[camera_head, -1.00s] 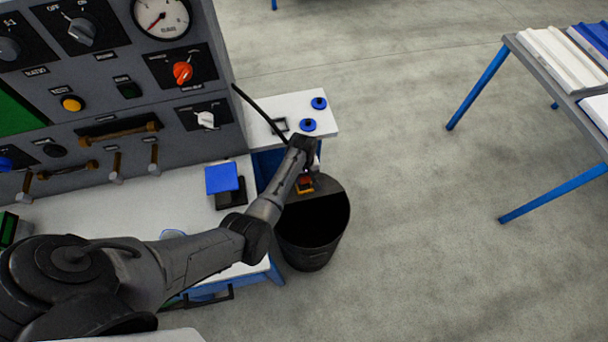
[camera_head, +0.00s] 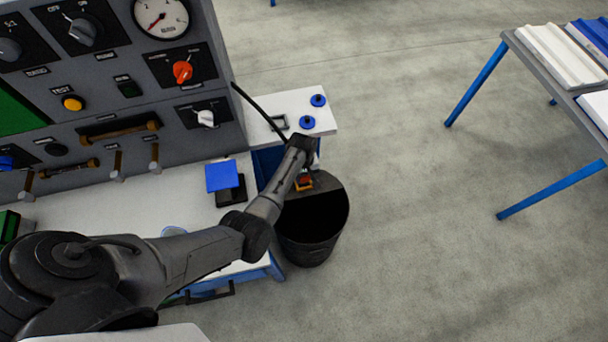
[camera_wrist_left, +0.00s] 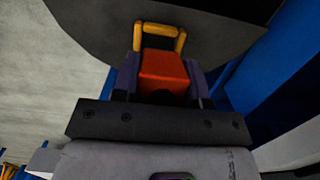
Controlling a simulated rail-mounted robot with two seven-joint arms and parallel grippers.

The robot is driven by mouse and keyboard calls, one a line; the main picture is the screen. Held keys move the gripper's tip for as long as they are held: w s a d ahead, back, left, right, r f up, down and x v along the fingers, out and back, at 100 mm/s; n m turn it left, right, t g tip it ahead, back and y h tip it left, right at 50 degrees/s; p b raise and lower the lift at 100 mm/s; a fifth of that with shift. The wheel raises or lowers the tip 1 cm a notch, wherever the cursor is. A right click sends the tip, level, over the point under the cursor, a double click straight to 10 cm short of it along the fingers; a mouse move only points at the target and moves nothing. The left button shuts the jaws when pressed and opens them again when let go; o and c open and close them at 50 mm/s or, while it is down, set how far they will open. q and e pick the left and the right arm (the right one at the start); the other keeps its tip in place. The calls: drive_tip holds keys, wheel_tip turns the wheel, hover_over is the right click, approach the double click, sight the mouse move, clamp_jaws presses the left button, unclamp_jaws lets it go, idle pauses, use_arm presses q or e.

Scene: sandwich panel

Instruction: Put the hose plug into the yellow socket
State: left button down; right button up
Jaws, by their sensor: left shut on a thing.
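My left gripper (camera_head: 303,182) points down over the black bin (camera_head: 313,247) at the table's right end. In the left wrist view the gripper (camera_wrist_left: 163,80) is shut on an orange-red block (camera_wrist_left: 165,73). A yellow U-shaped bar (camera_wrist_left: 160,30) stands at the block's far side. I cannot tell whether the block is the hose plug. A thin black hose (camera_head: 256,108) runs from the panel's right edge down behind my left wrist, where its end is hidden. I cannot make out a yellow socket for sure. My right gripper is not in view.
The grey panel (camera_head: 90,130) with knobs, handles and a gauge stands at the left. A blue-topped box (camera_head: 222,177) sits on the white table (camera_head: 130,205). Two blue round pieces (camera_head: 308,122) lie on a white side surface. The floor to the right is open up to another table (camera_head: 570,85).

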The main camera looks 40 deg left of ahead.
use_arm(q)
drive_tip(key=shift+f+b, duration=0.3)
drive_tip(key=shift+f, duration=0.35)
idle(0.4)
drive_tip(key=c, duration=0.6)
unclamp_jaws()
drive_tip(key=shift+o, duration=0.2)
drive_tip(key=r+p, duration=0.1)
drive_tip(key=r, duration=0.3)
drive_tip(key=a+r+p, duration=0.1)
drive_tip(key=r+p, duration=0.1)
drive_tip(key=r, duration=0.2)
drive_tip(key=w+r+p, duration=0.1)
drive_tip(key=r, duration=0.3)
drive_tip(key=shift+a+r, duration=0.15)
drive_tip(key=shift+r, duration=0.1)
drive_tip(key=shift+r+p, duration=0.3)
drive_tip(key=shift+r, duration=0.3)
